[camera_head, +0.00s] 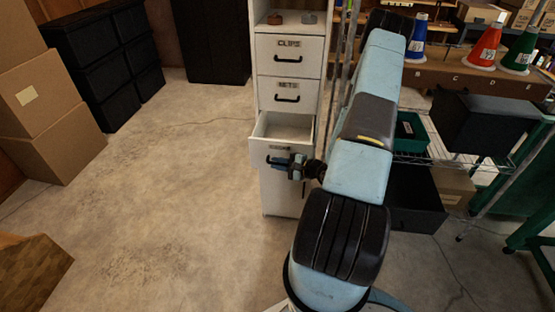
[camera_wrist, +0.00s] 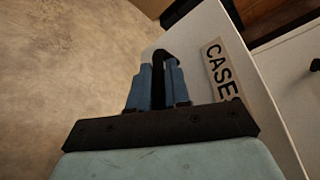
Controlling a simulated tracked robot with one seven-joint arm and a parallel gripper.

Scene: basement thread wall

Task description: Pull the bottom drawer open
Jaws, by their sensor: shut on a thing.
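The bottom drawer (camera_head: 270,152) of the white cabinet is partly open, with its front pulled out from the cabinet face and its inside showing from above. My gripper (camera_head: 272,160) is at its front, shut on the dark handle. In the wrist view my gripper's blue fingers (camera_wrist: 157,75) close around the black handle (camera_wrist: 163,56). The upper drawers, labelled "CLIPS" (camera_head: 288,45) and "NETS" (camera_head: 288,88), are closed.
Cardboard boxes (camera_head: 50,100) and black bins (camera_head: 100,55) stand on the left. A bench (camera_head: 470,75) with coloured cones and a wire shelf (camera_head: 450,160) stand on the right. The floor (camera_head: 170,190) left of and before the cabinet is clear.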

